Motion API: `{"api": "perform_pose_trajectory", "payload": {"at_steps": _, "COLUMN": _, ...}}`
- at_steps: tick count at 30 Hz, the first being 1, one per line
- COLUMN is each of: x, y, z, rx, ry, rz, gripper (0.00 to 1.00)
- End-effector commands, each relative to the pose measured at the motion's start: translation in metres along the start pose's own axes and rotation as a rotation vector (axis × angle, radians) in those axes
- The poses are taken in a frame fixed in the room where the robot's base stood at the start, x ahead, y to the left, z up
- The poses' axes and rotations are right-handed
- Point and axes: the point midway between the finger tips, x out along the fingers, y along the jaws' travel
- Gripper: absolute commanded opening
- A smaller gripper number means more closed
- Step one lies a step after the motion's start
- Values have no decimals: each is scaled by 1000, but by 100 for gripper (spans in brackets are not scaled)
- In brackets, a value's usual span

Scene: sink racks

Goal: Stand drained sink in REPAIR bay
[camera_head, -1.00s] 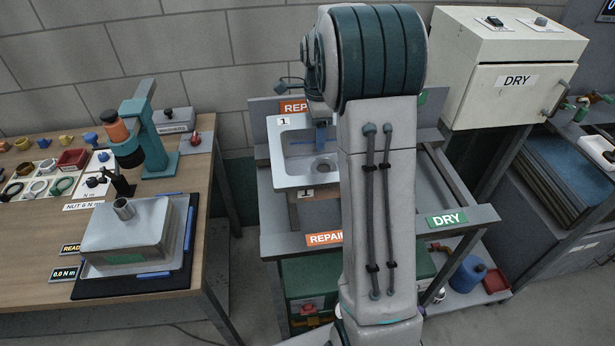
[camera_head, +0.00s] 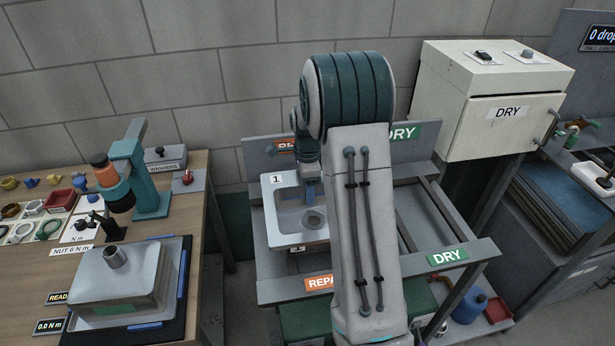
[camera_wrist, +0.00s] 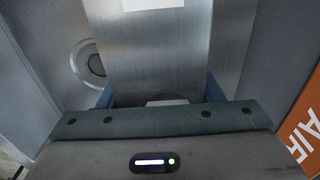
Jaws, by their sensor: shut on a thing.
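A grey steel sink (camera_head: 283,236) with a white "1" tag is at the REPAIR-labelled left side of the rack (camera_head: 462,258), its bowl and round drain facing the camera. My gripper (camera_head: 312,192) is shut on the sink, with its blue fingers at the upper right of the bowl. In the wrist view, a brushed steel part of the sink (camera_wrist: 157,55) lies between the blue fingertips (camera_wrist: 160,98), with the round drain to the left. My arm hides the sink's right side. I cannot tell whether its lower edge touches the rack.
The front REPAIR label (camera_head: 319,282) is partly hidden by my arm. The DRY label (camera_head: 447,256) marks the rack's emptier right side. A white DRY cabinet (camera_head: 510,125) stands behind right. Another steel sink (camera_head: 120,285) lies drain-stub up on the left bench (camera_head: 228,262).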

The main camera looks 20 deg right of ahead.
Motion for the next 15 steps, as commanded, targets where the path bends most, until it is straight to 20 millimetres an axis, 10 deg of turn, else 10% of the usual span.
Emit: {"api": "perform_pose_trajectory", "payload": {"at_steps": 15, "x": 17, "y": 0, "z": 0, "rx": 0, "ry": 0, "rz": -2, "gripper": 2}}
